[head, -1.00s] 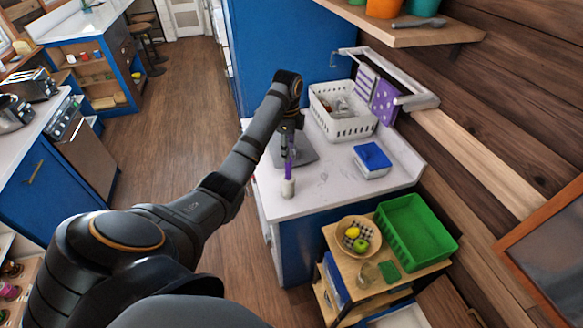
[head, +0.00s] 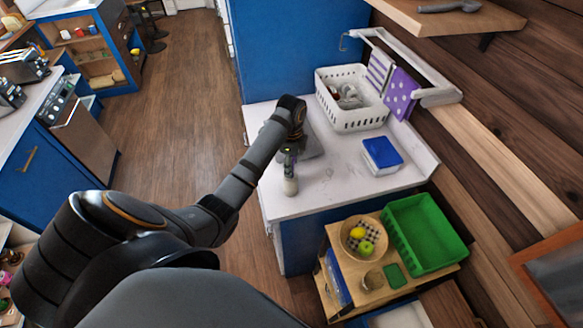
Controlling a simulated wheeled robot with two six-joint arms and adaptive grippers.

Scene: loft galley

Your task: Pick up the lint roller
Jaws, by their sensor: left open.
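The lint roller (head: 291,186) stands upright near the front left edge of the white counter, with its white roller end down. Its purple handle is mostly hidden by my left gripper (head: 290,163). My left gripper points down over the handle, with its fingers at the handle's height. It is open. I cannot tell whether a finger touches the handle. My right gripper is not in view.
On the counter (head: 330,195) stand a white basket (head: 352,112) and a blue-lidded box (head: 382,154). A grey flat thing (head: 312,147) lies behind the gripper. Below are a fruit bowl (head: 345,246) and a green crate (head: 424,236).

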